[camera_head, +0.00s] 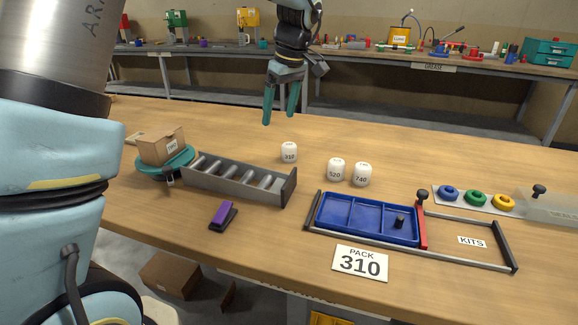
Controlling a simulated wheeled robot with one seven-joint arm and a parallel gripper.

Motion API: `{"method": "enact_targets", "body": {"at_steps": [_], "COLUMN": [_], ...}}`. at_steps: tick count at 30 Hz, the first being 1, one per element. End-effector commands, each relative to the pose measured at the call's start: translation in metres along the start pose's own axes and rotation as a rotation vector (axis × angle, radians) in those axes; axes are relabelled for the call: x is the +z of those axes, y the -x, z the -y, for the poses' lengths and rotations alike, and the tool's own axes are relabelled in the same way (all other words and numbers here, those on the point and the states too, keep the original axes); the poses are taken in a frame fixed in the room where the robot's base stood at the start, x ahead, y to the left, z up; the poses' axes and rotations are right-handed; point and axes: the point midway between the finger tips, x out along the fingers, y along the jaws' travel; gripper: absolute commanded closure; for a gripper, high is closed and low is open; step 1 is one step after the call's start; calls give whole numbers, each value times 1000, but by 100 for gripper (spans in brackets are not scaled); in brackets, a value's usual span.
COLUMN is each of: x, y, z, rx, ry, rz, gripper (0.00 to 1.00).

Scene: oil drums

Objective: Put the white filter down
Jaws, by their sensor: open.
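My gripper (279,117) is open and empty, with its teal fingers pointing down above the wooden table. A white filter marked 310 (289,153) stands upright on the table, below and slightly right of the fingertips, apart from them. Two more white filters, one marked 520 (336,170) and one marked 240 (362,174), stand upright close together to its right.
A grey slotted rack (291,190) and a cardboard box (162,147) on a teal round stand are at the left. A purple-black object (223,214) lies in front. A blue divided tray (328,226) sits in a rail frame behind a PACK 310 sign (360,263). Bare table surrounds the filters.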

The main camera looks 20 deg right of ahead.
Motion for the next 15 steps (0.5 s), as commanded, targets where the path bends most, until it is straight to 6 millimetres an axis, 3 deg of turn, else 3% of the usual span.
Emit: {"method": "enact_targets", "body": {"at_steps": [1,4,8,15], "x": [12,22,24,22], "y": [-2,3,-6,-41], "z": [-16,-30,-34,-33], "rx": [4,4,0,1], "ry": [19,55,71,71], "rz": [-13,-28,-32,-32], "gripper": [14,14,14,14]}}
